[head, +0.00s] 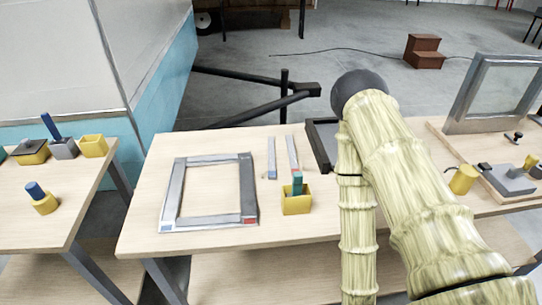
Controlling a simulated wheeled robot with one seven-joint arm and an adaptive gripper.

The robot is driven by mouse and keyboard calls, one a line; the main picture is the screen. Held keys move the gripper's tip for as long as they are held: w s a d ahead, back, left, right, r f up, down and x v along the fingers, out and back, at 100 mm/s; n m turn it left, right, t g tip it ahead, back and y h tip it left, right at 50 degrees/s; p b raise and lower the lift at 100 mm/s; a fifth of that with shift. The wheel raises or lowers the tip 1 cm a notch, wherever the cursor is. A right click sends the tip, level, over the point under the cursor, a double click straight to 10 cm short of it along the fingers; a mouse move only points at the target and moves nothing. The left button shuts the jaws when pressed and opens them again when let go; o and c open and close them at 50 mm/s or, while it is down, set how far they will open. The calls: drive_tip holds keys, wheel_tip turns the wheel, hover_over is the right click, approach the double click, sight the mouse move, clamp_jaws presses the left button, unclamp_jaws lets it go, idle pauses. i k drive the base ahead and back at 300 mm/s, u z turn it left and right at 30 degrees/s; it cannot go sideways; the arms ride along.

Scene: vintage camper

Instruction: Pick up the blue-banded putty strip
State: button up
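A thin grey strip (272,155) lies on the middle wooden table, with what looks like a small blue band at its near end. I take it to be the blue-banded putty strip. A second, similar grey strip (292,150) lies just to its right, with a reddish band near its lower end. My arm comes in from the lower right and reaches over the table to the right of both strips. My gripper is not visible; the arm's dark rounded part is the farthest bit that shows.
A grey window frame (209,159) lies left of the strips. A yellow box (297,203) with a teal-topped item stands just nearer. A dark tray (322,146) is partly behind my arm. Another table at left holds several small containers. An upright framed pane (504,92) stands at right.

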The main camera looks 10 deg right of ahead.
sight(271, 151)
drive_tip(key=u, duration=2.1)
drive_tip(key=k, duration=0.95)
drive_tip(key=z, duration=1.05)
